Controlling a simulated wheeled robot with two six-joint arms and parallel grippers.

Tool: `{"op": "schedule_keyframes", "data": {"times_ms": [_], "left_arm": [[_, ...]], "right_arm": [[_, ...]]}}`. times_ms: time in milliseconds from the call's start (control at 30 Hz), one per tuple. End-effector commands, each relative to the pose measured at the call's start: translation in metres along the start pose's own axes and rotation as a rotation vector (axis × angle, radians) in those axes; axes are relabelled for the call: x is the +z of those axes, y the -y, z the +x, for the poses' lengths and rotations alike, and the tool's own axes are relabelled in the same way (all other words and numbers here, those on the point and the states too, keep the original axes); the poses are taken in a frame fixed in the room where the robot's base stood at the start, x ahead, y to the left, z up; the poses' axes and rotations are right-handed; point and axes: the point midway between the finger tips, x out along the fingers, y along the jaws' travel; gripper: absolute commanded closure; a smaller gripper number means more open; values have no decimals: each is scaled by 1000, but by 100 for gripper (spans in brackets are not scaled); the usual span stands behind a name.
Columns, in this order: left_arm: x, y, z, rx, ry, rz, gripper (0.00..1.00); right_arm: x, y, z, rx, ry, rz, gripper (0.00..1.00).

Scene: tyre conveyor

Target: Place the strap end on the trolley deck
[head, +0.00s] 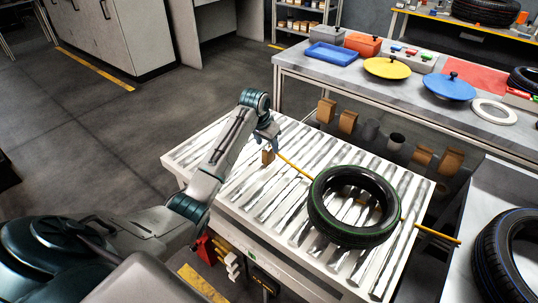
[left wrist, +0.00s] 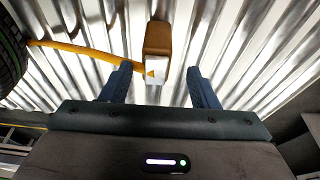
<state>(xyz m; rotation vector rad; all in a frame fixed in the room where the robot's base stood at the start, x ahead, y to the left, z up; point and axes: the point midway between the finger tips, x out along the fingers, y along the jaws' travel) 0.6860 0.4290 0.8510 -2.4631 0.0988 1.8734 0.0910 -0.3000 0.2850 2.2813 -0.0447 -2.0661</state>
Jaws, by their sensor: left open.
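The strap end, a brown block with a pale lower end (head: 268,157), is at the left part of the white-framed ribbed deck (head: 208,150). A yellow strap (head: 293,166) runs from it toward a black tyre with a green line (head: 324,215), and shows again beyond the tyre. My left gripper (head: 267,136) is just above the strap end. In the left wrist view my left gripper (left wrist: 159,68) is open, and the strap end (left wrist: 159,37) shows between and beyond its fingertips. I cannot tell whether the block touches the deck. My right gripper is not in view.
A grey workbench (head: 300,62) behind holds a blue tray (head: 331,55), yellow and blue round lids and a white ring. Several brown and grey pieces stand between bench and deck. Another tyre (head: 492,245) lies on a grey surface at right. Open floor lies left.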

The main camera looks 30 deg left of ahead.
Motion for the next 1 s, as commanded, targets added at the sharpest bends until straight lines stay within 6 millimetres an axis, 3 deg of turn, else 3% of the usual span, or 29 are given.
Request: {"op": "schedule_keyframes", "data": {"times_ms": [400,667,933,1000], "left_arm": [[4,-3,50,0,1,0,45],[4,-3,54,-2,-1,1,45],[4,-3,53,-1,0,1,95],[3,-3,53,-1,-1,1,100]], "right_arm": [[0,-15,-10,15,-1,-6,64],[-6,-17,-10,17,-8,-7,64],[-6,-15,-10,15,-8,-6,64],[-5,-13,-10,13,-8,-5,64]]}}
